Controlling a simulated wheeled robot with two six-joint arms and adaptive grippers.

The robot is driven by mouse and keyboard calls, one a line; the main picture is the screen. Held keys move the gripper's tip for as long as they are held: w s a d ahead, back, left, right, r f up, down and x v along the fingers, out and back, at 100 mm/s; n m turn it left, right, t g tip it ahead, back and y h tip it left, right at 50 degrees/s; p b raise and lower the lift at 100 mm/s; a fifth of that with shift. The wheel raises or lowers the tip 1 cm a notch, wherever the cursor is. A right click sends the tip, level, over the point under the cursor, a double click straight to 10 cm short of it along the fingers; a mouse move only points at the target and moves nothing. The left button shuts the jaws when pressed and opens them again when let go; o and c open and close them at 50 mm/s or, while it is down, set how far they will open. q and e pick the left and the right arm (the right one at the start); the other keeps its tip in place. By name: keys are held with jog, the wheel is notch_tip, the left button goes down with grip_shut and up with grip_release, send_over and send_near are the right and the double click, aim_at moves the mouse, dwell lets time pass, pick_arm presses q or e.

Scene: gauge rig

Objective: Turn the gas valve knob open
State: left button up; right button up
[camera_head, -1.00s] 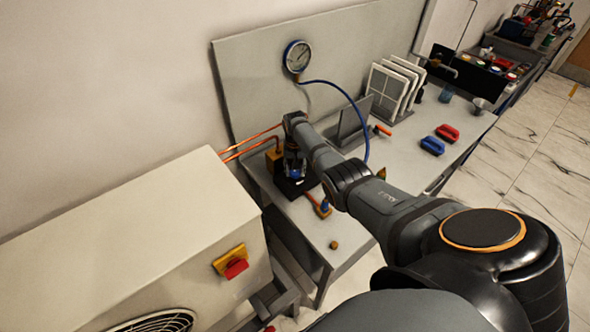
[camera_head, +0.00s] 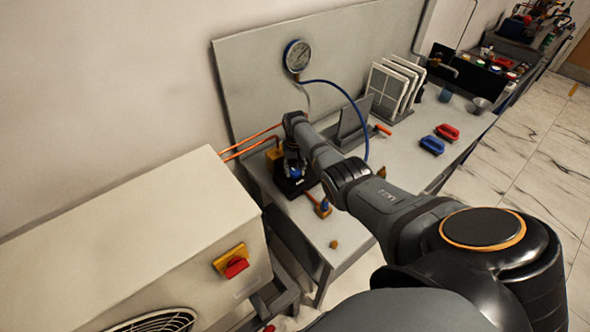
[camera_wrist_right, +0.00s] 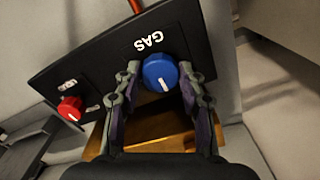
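The gas valve knob (camera_wrist_right: 160,72) is a round blue knob with a white pointer line, on a black panel (camera_wrist_right: 88,62) lettered "GAS". In the right wrist view its line points down and slightly right. My right gripper (camera_wrist_right: 160,78) has one finger on each side of the knob. The fingers stand apart, with a narrow gap seen on the left; contact on the right cannot be told. In the head view my right gripper (camera_head: 294,160) is over the black panel (camera_head: 290,188), largely hiding the knob. My left gripper is not in view.
A smaller red knob (camera_wrist_right: 70,108) sits on the same panel. Copper pipes (camera_head: 250,142) run behind it. A round gauge (camera_head: 297,56) with a blue hose (camera_head: 352,104) is on the backboard. A large beige housing (camera_head: 130,225) stands left; the bench's right part holds several items.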

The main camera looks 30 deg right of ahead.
aim_at(295, 171)
jog(key=o, duration=0.4)
notch_tip(295, 171, up, 12)
dwell(0.4)
dwell(0.4)
